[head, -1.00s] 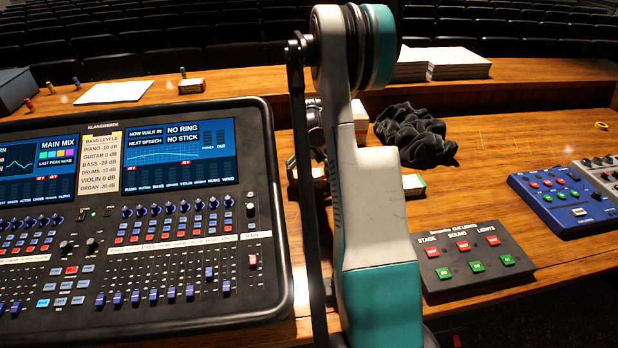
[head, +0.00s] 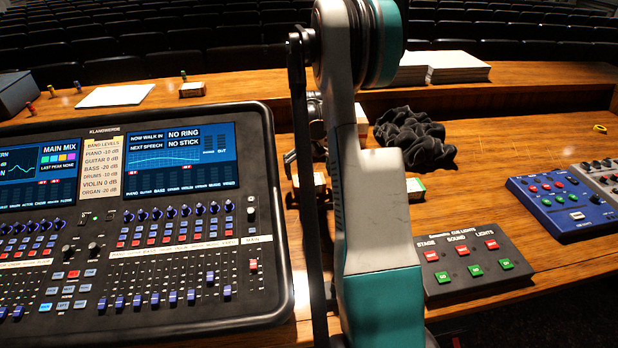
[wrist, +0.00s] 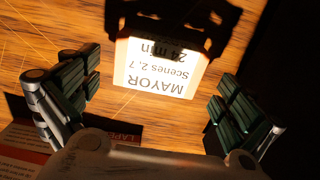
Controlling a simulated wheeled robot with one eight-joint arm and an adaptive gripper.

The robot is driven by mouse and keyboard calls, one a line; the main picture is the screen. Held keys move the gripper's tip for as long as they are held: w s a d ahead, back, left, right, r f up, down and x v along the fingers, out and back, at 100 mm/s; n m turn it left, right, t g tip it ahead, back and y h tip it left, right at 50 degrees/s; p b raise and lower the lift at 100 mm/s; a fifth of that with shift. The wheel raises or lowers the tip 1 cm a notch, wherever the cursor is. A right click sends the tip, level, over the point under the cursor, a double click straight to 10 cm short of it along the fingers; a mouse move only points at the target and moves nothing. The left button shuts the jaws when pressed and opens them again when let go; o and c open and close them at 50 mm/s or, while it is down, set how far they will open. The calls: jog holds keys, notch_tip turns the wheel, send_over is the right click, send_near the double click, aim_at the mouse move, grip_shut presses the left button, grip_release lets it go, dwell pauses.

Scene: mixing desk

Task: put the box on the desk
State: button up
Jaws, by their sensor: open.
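In the wrist view, a small white-faced box (wrist: 160,78) labelled "MAYOR, Scenes 2, 7, 24 min" is ahead of my gripper (wrist: 158,88). The label appears upside down. The fingers are open, one on each side of the view, and empty; the box lies beyond them, apart from both. A dark shadow covers the box's far end. In the head view my gripper is mostly hidden behind my arm. A pale box (head: 362,118) shows just right of my arm there; I cannot tell whether it is the labelled one. The wooden desk (head: 470,190) lies below.
A large mixing console (head: 268,210) fills the left. A red-labelled item (wrist: 25,150) is near the left finger. Bare wood shows between cloth and pedal unit.

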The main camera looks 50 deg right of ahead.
aim_at(309, 180)
notch_tip(309, 180, up, 8)
jog(key=p, duration=0.2)
jog(key=shift+r, duration=0.25)
